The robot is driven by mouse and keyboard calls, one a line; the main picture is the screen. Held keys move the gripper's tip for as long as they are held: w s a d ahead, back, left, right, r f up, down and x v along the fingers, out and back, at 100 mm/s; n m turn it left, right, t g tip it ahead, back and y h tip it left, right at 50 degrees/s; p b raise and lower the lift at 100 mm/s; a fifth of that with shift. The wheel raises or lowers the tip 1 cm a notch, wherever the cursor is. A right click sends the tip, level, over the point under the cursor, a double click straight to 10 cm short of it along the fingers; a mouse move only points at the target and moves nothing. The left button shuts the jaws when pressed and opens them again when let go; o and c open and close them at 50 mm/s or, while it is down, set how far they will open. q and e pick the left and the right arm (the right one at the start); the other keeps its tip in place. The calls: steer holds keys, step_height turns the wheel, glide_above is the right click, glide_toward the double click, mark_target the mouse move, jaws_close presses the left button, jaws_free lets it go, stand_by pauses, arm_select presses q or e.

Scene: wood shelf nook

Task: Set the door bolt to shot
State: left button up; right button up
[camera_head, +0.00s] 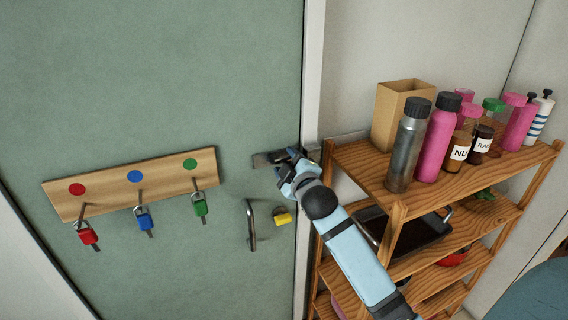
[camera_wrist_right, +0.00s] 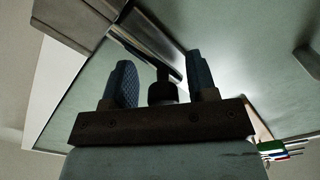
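The door bolt (camera_head: 265,160) is a grey metal fitting near the right edge of the green door (camera_head: 120,80), beside the white frame. My right gripper (camera_head: 284,165) is at the bolt and hides part of it. In the right wrist view, the bolt's metal rod (camera_wrist_right: 150,42) runs slantwise beyond the fingers, and a dark knob (camera_wrist_right: 162,90) stands between them. The right gripper (camera_wrist_right: 163,82) is open, with a small gap on each side of the knob. How far the rod reaches toward the frame cannot be told. My left gripper is out of view.
A door handle (camera_head: 250,225) and a small yellow fitting (camera_head: 283,218) are below the bolt. A wooden rack (camera_head: 75,200) with padlocks hangs on the door. At right, a wooden shelf (camera_head: 345,155) with several bottles stands close to my right arm.

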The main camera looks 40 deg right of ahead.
steer(key=shift+d, duration=0.1)
steer(key=b+v, duration=0.2)
steer(key=v, duration=1.2)
steer(key=shift+b, duration=0.3)
steer(key=shift+d+f, duration=0.1)
steer(key=shift+f, duration=0.05)
steer(key=s+a+f+m+g+y+p, duration=0.1)
steer(key=s+a+f+g+y, duration=0.1)
steer(key=a+f, duration=0.5)
steer(key=s+a+f+m+g+y+p, duration=0.1)
steer(key=a+f+g+y, duration=0.15)
steer(key=f, duration=0.95)
steer(key=s+a+f+m+g+y, duration=0.1)
steer(key=s+a+f, duration=0.3)
steer(key=s+f, duration=0.1)
steer(key=s+a+f+m+g+y+p, duration=0.1)
steer(key=s+a+f+m+y, duration=0.1)
steer(key=s+a+f, duration=0.2)
step_height(320, 180, down, 4)
steer(key=shift+s+a+r, duration=0.2)
steer(key=shift+s+a, duration=0.05)
steer(key=shift+s, duration=0.45)
